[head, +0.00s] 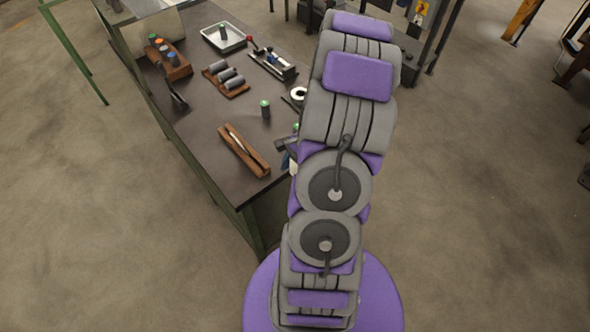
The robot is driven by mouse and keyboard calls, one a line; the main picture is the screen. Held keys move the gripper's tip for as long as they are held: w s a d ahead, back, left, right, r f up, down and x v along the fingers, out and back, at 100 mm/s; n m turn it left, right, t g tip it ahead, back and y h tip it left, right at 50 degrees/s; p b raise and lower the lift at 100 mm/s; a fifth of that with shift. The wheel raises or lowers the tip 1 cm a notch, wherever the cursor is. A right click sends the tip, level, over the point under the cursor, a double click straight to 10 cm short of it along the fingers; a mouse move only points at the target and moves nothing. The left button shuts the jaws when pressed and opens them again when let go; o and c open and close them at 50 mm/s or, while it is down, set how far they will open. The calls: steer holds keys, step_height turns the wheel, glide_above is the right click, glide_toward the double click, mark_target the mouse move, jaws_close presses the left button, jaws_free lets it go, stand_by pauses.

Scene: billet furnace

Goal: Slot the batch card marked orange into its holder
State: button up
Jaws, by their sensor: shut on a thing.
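My gripper (285,146) is at the right edge of the dark workbench (205,118), mostly hidden behind my own arm. It is shut on a small pale thing (293,166), of which only a white sliver shows below it. I cannot tell whether this is the batch card, and no orange mark is readable on it. A long wooden tray (259,163) with a pale slim thing in it lies just left of my gripper. I cannot make out which thing is the card holder.
Bench space left of the long tray is clear.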

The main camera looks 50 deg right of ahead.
steer(key=shift+r, duration=0.1)
steer(key=shift+r+p, duration=1.4)
steer(key=shift+r, duration=1)
